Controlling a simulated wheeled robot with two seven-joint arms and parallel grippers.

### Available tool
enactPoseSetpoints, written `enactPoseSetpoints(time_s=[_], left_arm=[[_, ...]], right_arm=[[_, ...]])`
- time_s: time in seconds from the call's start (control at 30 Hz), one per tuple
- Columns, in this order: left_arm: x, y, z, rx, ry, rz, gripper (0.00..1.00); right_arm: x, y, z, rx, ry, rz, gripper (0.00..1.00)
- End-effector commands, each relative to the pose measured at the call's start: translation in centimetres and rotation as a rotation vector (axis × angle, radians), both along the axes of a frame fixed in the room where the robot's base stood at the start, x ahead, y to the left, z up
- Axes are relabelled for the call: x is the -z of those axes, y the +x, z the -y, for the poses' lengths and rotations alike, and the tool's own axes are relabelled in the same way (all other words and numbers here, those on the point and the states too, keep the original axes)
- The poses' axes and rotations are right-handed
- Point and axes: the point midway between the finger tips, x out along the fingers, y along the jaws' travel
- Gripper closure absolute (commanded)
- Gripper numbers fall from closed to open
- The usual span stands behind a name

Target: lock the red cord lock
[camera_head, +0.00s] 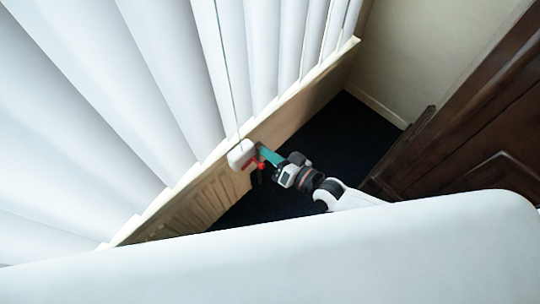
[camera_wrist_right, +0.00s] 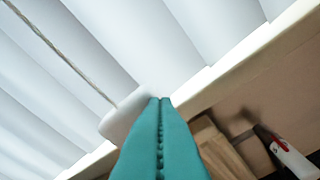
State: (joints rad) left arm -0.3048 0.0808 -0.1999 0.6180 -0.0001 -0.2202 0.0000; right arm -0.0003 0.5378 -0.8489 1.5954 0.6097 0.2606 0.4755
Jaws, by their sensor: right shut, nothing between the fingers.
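A pull cord (camera_head: 228,70) runs down the blinds to a white block (camera_head: 240,154) at the sill edge. Small red parts (camera_head: 260,164), seemingly of the red cord lock, show beside the block and are partly hidden by my right gripper (camera_head: 262,152). Its teal fingers are shut and empty, right by the block. In the right wrist view the shut fingertips (camera_wrist_right: 160,101) overlap the white block (camera_wrist_right: 124,115); I cannot tell whether they touch it. The cord (camera_wrist_right: 62,56) leads up to the left there. My left gripper is not in view.
White blinds (camera_head: 130,90) fill the left and top. A pale wooden sill and panel (camera_head: 290,110) runs diagonally below them. A dark carved wooden piece (camera_head: 470,120) stands at the right. A white-and-red object with a dark end (camera_wrist_right: 288,155) shows at the wrist view's lower right.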

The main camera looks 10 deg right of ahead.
Motion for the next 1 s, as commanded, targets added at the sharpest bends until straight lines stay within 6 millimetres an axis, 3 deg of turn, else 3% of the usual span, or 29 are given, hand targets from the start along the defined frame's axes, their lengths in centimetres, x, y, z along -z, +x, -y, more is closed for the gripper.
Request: enactPoseSetpoints(time_s=[0.07,0.13,0.3,0.5,1.0], left_arm=[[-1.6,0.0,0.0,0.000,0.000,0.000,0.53],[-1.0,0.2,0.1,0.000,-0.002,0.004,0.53],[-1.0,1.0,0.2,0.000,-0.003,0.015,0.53],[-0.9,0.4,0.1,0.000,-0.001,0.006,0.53],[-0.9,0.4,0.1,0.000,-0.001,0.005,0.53]], right_arm=[[-2.0,0.8,-0.1,0.003,0.001,0.000,1.00],[-1.2,-0.9,1.1,0.001,-0.003,-0.008,1.00],[-1.7,-3.8,3.6,0.001,-0.004,-0.005,1.00],[-2.1,-6.1,5.6,0.002,-0.003,-0.005,1.00],[-2.4,-6.9,6.4,0.003,0.000,-0.001,1.00]])
